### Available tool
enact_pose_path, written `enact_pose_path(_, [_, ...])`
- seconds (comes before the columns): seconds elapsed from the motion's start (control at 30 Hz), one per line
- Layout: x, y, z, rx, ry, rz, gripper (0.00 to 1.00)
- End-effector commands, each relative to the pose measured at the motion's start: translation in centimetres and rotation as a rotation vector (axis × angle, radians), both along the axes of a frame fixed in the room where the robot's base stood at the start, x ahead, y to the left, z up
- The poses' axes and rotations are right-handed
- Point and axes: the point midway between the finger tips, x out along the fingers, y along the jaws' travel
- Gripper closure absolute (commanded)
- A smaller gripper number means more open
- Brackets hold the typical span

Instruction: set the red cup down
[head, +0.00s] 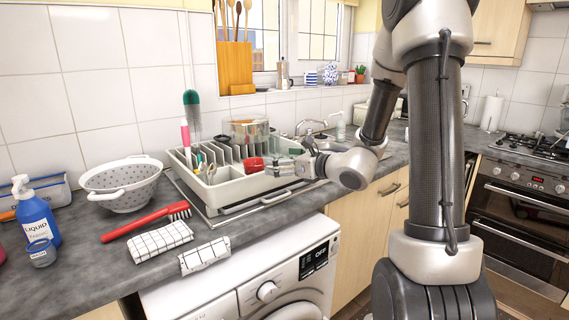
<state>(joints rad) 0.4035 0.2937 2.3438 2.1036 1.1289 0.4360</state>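The red cup (254,165) is small in the head view, above the right part of the white dish rack (234,190). It appears tilted or on its side. My gripper (268,168) reaches in from the right, its fingertips at the cup's right side, and appears shut on it. The fingers are small here and partly merge with the cup. I cannot tell whether the cup touches the rack.
A green-headed brush (192,108) and other utensils stand at the rack's left end. A glass pot (249,130) is behind the rack. A white colander (122,183), red brush (147,222), checked cloth (160,241) and blue soap bottle (37,214) occupy the counter to the left.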

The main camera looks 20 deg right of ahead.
Motion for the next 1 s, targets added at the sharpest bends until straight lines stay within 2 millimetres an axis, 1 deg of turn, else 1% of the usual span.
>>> enact_pose_path(0.07, [-0.2, -0.1, 0.0, 0.0, -0.001, -0.001, 0.11])
enact_pose_path(0.13, [-0.5, 0.2, 0.2, -0.011, -0.005, 0.014, 0.11])
enact_pose_path(0.17, [-0.9, 0.7, 0.4, -0.026, -0.01, 0.035, 0.11])
enact_pose_path(0.2, [-1.7, 1.6, 0.8, -0.06, -0.022, 0.077, 0.11])
enact_pose_path(0.27, [-3.8, 3.5, 1.5, -0.142, -0.048, 0.178, 0.11])
enact_pose_path(0.3, [-6.0, 5.1, 2.0, -0.221, -0.073, 0.272, 0.11])
enact_pose_path(0.37, [-10.0, 7.3, 2.4, -0.373, -0.123, 0.439, 0.11])
enact_pose_path(0.4, [-13.0, 8.3, 2.4, -0.495, -0.163, 0.562, 0.11])
enact_pose_path(0.47, [-17.7, 8.8, 2.1, -0.689, -0.228, 0.751, 0.11])
enact_pose_path(0.5, [-20.5, 8.4, 1.7, -0.826, -0.272, 0.871, 0.11])
enact_pose_path(0.57, [-24.2, 7.0, 1.2, -1.035, -0.339, 1.044, 0.11])
enact_pose_path(0.6, [-26.3, 5.5, 0.9, -1.176, -0.382, 1.15, 0.11])
enact_pose_path(0.67, [-28.5, 2.8, 0.9, -1.387, -0.441, 1.297, 0.11])
enact_pose_path(0.7, [-29.6, 0.9, 1.1, -1.519, -0.474, 1.382, 0.11])
enact_pose_path(0.8, [-31.1, -3.4, 2.3, -1.81, -0.531, 1.549, 0.11])
enact_pose_path(0.83, [-31.3, -4.4, 2.7, -1.881, -0.543, 1.589, 0.11])
enact_pose_path(0.9, [-31.7, -6.4, 3.8, -2.015, -0.555, 1.656, 0.11])
enact_pose_path(1.0, [-31.8, -8.0, 4.8, -2.131, -0.562, 1.71, 0.11])
